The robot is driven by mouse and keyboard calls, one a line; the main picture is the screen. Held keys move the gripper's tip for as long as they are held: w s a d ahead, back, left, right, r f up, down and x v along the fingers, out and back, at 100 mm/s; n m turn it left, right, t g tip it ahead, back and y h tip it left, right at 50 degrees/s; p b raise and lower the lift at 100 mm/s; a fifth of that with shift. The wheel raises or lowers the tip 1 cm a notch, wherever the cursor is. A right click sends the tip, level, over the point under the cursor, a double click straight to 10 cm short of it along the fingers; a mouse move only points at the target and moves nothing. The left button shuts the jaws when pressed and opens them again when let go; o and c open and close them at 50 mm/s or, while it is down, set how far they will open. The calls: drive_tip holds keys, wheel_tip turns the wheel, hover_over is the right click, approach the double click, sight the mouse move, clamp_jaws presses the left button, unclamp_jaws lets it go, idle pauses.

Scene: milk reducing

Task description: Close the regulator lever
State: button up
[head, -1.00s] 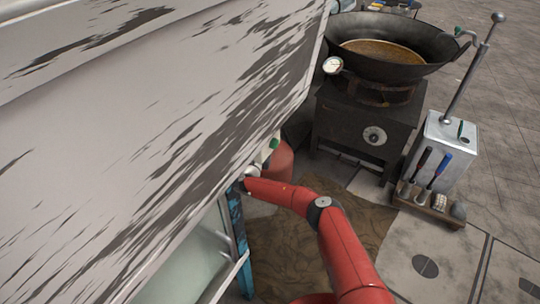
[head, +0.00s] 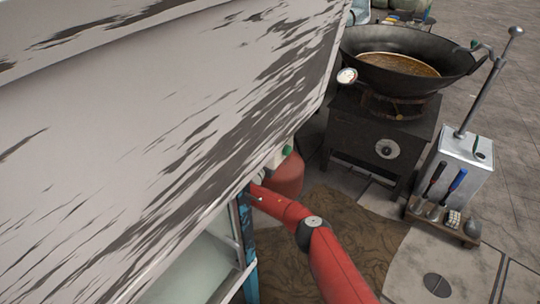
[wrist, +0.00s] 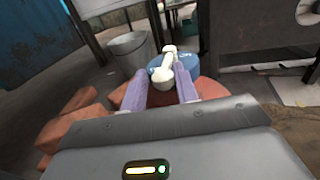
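In the wrist view, the white regulator lever (wrist: 166,66) with rounded ends sits on a blue top (wrist: 184,66) of a red cylinder (wrist: 211,88). My gripper (wrist: 161,84) points at it with its two purplish fingers apart. The near rounded end of the lever appears between the fingertips, with no clear contact on either side. I cannot tell its exact depth. In the head view, the red cylinder (head: 288,176) shows partly behind the large panel's edge. My red arm reaches toward it, and the gripper's fingers and the lever are hidden there.
A large scratched white panel (head: 150,120) fills the left of the head view. A black stove (head: 375,135) with a wok (head: 405,72) stands behind the cylinder. A metal canister (head: 464,160) stands at right. Red bricks (wrist: 72,121) and a grey bucket (wrist: 130,50) lie left of my gripper.

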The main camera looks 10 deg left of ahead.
drive_tip(key=shift+o, duration=0.9)
drive_tip(key=shift+d, duration=0.1)
drive_tip(key=p+v, duration=0.2)
drive_tip(key=v, duration=0.5)
drive_tip(key=shift+s, duration=0.35)
drive_tip(key=shift+a, duration=0.2)
